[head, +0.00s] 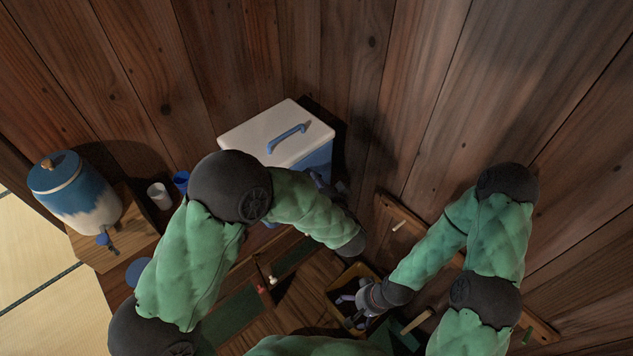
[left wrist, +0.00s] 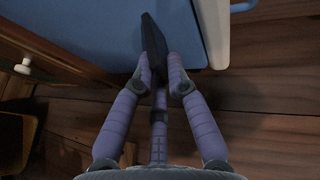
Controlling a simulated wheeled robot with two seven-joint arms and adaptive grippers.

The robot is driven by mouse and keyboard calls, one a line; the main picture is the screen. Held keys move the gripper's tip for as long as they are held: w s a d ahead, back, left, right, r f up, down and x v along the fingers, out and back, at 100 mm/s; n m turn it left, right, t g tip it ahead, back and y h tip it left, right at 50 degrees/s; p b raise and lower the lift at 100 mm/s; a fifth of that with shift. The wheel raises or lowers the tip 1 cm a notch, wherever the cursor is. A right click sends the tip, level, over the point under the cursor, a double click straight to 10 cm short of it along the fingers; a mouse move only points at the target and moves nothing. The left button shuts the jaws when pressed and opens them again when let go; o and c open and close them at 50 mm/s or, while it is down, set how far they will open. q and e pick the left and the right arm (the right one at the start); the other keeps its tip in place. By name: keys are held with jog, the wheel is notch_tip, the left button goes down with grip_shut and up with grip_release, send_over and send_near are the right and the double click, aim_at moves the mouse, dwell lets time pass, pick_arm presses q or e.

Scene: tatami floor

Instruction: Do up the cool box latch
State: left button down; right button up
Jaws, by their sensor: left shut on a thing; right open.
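The cool box (head: 326,158) has a white lid (head: 260,135) with a blue handle (head: 287,138); the lid looks down. In the left wrist view, a dark, flat latch (left wrist: 150,38) stands against the blue wall (left wrist: 184,30) of the cool box. My left gripper (left wrist: 160,68) has its purple fingers on either side of the latch's near end and is shut on it. In the head view my left gripper (head: 325,184) is at the box's near right corner, partly behind my forearm. Whether the latch is hooked cannot be told. My right gripper (head: 346,299) is open, low, away from the box.
A blue and white drink dispenser (head: 75,195) stands on a wooden stand at the left, with a white cup (head: 159,196) and a blue cup (head: 181,181) beside it. A wooden peg rail (head: 402,222) is on the plank wall. A yellowish open box (head: 350,273) lies near my right gripper.

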aim_at(310, 170)
pick_arm(q)
jog(key=r+g+h+p, duration=0.1)
jog(key=p, duration=0.5)
jog(key=a+r+n+g+h+p, duration=0.1)
jog(key=g+p, duration=0.1)
jog(key=p, duration=0.4)
jog(key=w+r+g+h+p, duration=0.1)
jog(key=p, duration=0.5)
jog(key=shift+a+r+n+g+p, duration=0.1)
jog(key=shift+a+n+g+p, duration=0.05)
jog(key=shift+n+g+p, duration=0.2)
jog(key=shift+w+a+g+h+p, duration=0.15)
jog(key=shift+g+h+p, duration=0.35)
jog(key=shift+p, duration=0.4)
jog(key=c, duration=1.2)
grip_release()
